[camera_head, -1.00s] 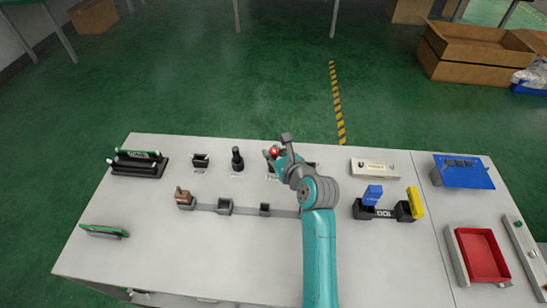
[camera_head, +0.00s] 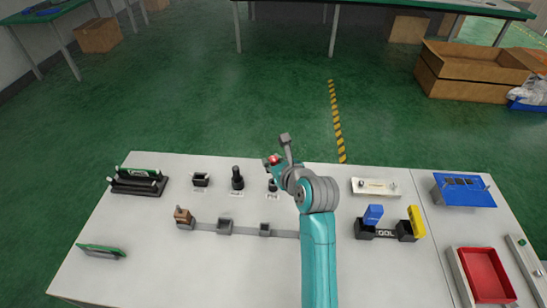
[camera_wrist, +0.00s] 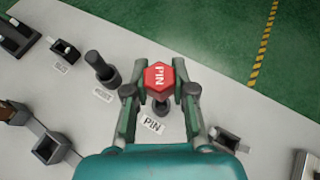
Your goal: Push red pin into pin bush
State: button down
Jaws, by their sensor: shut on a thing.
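The red pin (camera_wrist: 159,80) shows its hexagonal head, lettered PIN, between the fingers of my gripper (camera_wrist: 159,92) in the wrist view. In the head view the pin's red head (camera_head: 274,159) shows at the tip of my gripper (camera_head: 276,163). My gripper is shut on the pin. A dark pin bush (camera_head: 272,185) stands on the table below the pin, and it shows partly behind the pin head in the wrist view (camera_wrist: 161,109). A PIN label (camera_wrist: 152,125) lies in front of it. The pin's lower end and its exact alignment are hidden.
A black upright peg in a base (camera_head: 237,179) and a small black holder (camera_head: 201,180) stand left of the bush. A white fixture (camera_head: 376,187) is to the right. A rail with grey sockets (camera_head: 225,227) lies nearer. Bare table (camera_head: 180,265) is free at the front.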

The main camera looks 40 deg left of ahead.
jog(key=shift+a+f+h, duration=0.1)
jog(key=shift+f+h, duration=0.3)
jog(key=shift+f, duration=0.55)
jog(key=shift+f, duration=2.15)
dwell(0.8)
jog(key=c, duration=0.9)
grip_release()
jog(key=v, duration=1.2)
jog(key=shift+w, duration=0.15)
